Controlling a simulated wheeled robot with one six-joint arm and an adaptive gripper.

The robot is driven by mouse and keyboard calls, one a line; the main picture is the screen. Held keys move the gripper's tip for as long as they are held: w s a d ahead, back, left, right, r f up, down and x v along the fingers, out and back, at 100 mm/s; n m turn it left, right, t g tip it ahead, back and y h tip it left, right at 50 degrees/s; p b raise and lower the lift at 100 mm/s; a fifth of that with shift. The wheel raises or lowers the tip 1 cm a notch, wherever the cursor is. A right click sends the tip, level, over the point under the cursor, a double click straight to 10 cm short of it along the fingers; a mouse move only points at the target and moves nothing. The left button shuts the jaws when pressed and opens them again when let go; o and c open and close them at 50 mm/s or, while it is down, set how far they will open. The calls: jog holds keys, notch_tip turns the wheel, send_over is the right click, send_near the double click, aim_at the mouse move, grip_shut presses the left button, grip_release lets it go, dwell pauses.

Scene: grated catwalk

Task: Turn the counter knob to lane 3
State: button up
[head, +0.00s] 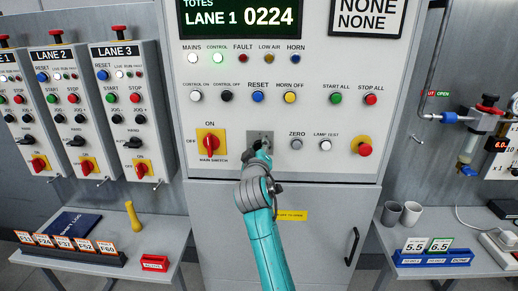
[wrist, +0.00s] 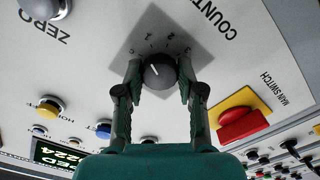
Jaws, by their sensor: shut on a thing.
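The counter knob (wrist: 160,72) is a dark round knob on a grey square plate (wrist: 189,44) marked with small numerals, seen in the wrist view. A pale pointer line on the knob slants toward the picture's upper left; the numerals are too small to read surely. My gripper (wrist: 160,76) has one finger on each side of the knob and is shut on it. In the head view my gripper (head: 262,148) covers the knob, and only part of its plate (head: 254,134) shows.
The red-on-yellow main switch (head: 211,142) is left of the plate. The ZERO button (head: 296,144), lamp test button (head: 326,145) and red emergency button (head: 365,149) are to its right. Button rows run above. Side tables (head: 165,238) flank the cabinet.

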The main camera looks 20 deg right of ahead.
jog(key=m, duration=0.4)
jog(key=shift+f+m, duration=0.1)
jog(key=shift+m, duration=0.2)
jog(key=m, duration=0.3)
jog(key=shift+m, duration=0.4)
jog(key=m, duration=0.4)
jog(key=shift+m, duration=2.2)
jog(key=o, duration=1.1)
jog(key=shift+o, duration=0.2)
